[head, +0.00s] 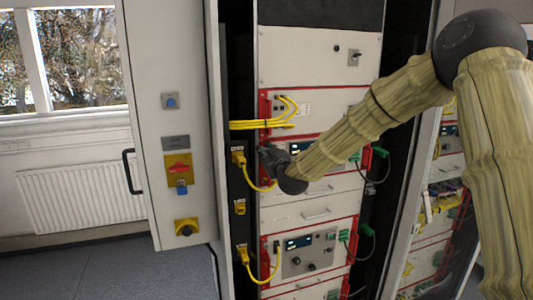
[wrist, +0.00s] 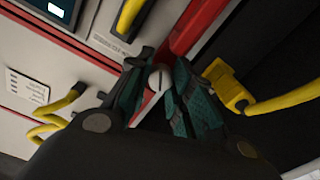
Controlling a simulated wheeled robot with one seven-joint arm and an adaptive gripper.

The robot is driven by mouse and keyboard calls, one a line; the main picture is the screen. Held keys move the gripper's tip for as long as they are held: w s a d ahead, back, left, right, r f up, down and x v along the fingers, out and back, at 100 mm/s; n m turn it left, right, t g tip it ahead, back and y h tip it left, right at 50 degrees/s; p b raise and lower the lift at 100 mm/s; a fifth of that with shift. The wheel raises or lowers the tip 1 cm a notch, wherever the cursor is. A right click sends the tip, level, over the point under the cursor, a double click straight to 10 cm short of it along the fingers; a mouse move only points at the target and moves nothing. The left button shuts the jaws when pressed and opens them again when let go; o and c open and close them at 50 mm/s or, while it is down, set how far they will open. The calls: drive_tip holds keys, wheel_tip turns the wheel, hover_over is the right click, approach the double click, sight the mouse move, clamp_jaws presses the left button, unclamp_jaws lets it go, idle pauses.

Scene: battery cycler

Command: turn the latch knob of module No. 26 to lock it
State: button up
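In the wrist view a small round grey knob (wrist: 158,78) with a pale line across its face sits at the red frame edge. My gripper (wrist: 160,80) has one dark green ribbed finger on each side of it. The fingers lie very close to the knob, but I cannot tell whether they press on it. In the head view my gripper (head: 266,152) is at the left edge of the middle rack module (head: 312,188), and my gripper and arm hide the knob and much of that module's front. No module number is readable.
A yellow plug (wrist: 228,88) with its cable is close to the right finger. Yellow cables (head: 268,125) run just above my gripper, and another yellow plug (head: 238,158) is left of it. A similar module (head: 308,252) is below. The cabinet door (head: 172,125) stands at left.

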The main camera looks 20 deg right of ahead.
clamp_jaws()
drive_tip(key=shift+m+b, duration=0.4)
drive_tip(key=shift+b, duration=0.5)
drive_tip(key=m+b, duration=0.2)
drive_tip(key=b, duration=0.2)
drive_tip(key=m+b, duration=0.3)
drive_tip(key=b, duration=0.1)
drive_tip(key=shift+d+r+m, duration=0.1)
drive_tip(key=shift+r+m, duration=0.1)
drive_tip(key=shift+m, duration=0.1)
drive_tip(key=shift+r+b, duration=0.1)
drive_tip(key=shift+b, duration=0.25)
drive_tip(key=shift+o, duration=2.4)
unclamp_jaws()
drive_tip(key=shift+s+f, duration=0.1)
drive_tip(key=shift+f, duration=0.1)
